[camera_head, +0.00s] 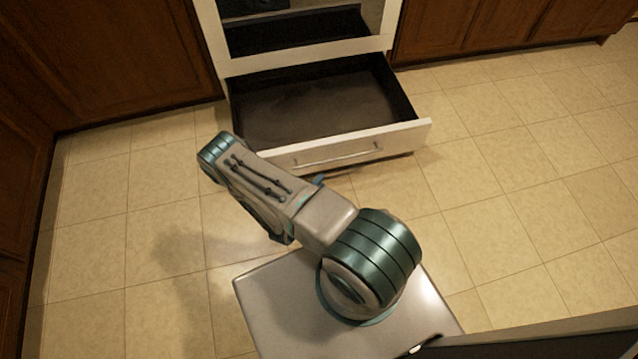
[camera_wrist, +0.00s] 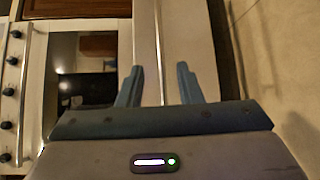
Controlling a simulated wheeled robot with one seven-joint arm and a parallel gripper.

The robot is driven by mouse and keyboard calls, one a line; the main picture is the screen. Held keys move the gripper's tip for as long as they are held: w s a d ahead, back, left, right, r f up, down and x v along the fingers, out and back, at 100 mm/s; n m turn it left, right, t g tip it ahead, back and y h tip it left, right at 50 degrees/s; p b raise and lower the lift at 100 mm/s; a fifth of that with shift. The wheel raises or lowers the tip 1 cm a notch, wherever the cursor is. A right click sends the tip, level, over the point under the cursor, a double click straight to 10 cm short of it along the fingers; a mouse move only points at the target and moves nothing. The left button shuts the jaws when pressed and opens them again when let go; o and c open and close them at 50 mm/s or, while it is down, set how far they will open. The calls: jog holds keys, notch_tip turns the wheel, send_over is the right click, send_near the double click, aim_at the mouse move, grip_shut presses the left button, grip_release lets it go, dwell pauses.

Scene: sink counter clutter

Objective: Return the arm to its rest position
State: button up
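My arm reaches up from my base in the head view, bent, with its upper part close to the front of an open drawer (camera_head: 285,163). My gripper (camera_wrist: 160,68) shows in the wrist view with its two blue-grey fingers spread apart and nothing held between them. A pale panel with a thin upright bar, which looks like the drawer front and its handle (camera_wrist: 159,35), lies beyond the gap between the fingers. In the head view my gripper is mostly hidden behind the arm; only a small blue part shows near the drawer front. I cannot tell whether it touches the drawer.
The drawer is pulled out below a white oven (camera_head: 305,52), and its dark inside looks empty. Brown cabinets (camera_head: 110,60) stand to the left and right of the oven. The tiled floor (camera_head: 500,200) is clear on both sides. Oven knobs (camera_wrist: 12,62) show in the wrist view.

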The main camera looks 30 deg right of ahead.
notch_tip(320, 180, up, 42)
jog(key=w+r+m+g+y+p, duration=0.1)
jog(key=m+g+p, duration=0.7)
jog(key=g+p, duration=0.4)
jog(key=s+a+r+t+y+p, duration=0.2)
jog(key=s+a+r+y+p, duration=0.1)
jog(key=r, duration=1)
jog(key=s+a+r+t+y+p, duration=0.2)
jog(key=s+r+y+p, duration=0.3)
jog(key=r, duration=0.8)
jog(key=s+a+r+t+y+p, duration=0.1)
jog(key=s+a+r+y+p, duration=0.3)
jog(key=r+p, duration=0.6)
notch_tip(320, 180, up, 3)
jog(key=s, duration=0.2)
jog(key=shift+s+a+t+y, duration=0.3)
jog(key=shift+s+t+y, duration=0.1)
